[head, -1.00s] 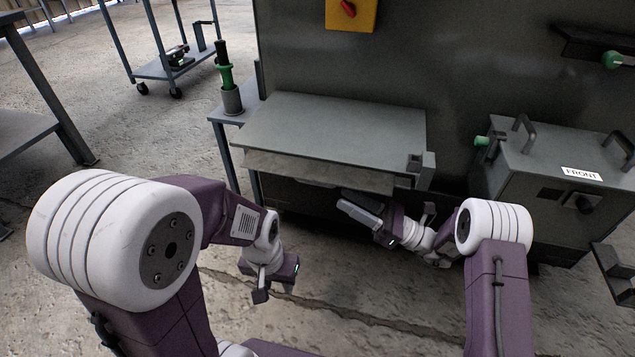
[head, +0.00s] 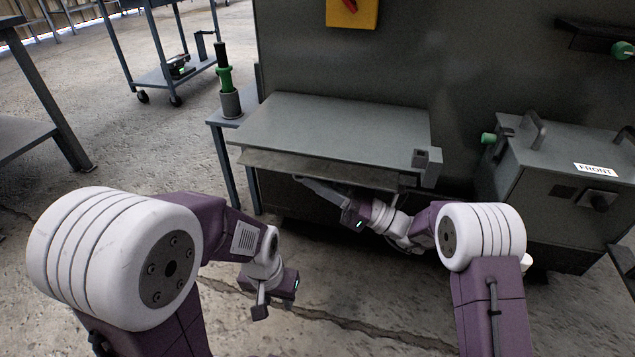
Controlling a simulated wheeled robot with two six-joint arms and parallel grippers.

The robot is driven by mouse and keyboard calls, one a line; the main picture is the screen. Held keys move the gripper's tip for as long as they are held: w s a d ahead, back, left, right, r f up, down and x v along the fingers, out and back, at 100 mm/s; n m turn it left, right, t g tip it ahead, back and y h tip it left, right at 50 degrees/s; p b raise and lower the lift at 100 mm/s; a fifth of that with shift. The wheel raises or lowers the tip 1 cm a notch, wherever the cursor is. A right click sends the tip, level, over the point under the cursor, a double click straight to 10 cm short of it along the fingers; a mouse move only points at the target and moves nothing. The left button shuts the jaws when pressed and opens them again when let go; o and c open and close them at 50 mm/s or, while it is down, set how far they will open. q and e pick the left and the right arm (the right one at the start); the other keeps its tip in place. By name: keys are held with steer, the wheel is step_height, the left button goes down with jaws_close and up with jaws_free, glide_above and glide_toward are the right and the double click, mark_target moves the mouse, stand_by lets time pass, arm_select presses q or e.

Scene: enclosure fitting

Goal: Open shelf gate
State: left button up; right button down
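A flat grey shelf (head: 335,128) is fixed to the front of a dark cabinet. Under its front edge runs a paler panel (head: 275,162), which looks like the gate; it is seen at a slant. My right gripper (head: 308,186) is just under the panel's lower edge, pointing left. I cannot tell whether it touches the panel, and its finger gap is not clear. A small grey block (head: 428,157) sits at the shelf's right front corner. My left gripper (head: 274,309) hangs low over the floor, in front of the shelf, with its fingers apart and empty.
A box labelled FRONT (head: 560,165) stands to the right with a green knob. A green-handled tool in a grey cup (head: 231,103) stands on a side stand at the shelf's left. A wheeled cart (head: 170,68) is behind.

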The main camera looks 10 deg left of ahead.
steer(key=m+p, duration=0.1)
steer(key=p, duration=0.1)
steer(key=m+t+p, duration=0.1)
steer(key=p, duration=0.1)
steer(key=s+m+p, duration=0.1)
steer(key=m+p, duration=0.1)
steer(key=p, duration=0.1)
steer(key=shift+r+t+h, duration=0.3)
steer(key=shift+t, duration=0.1)
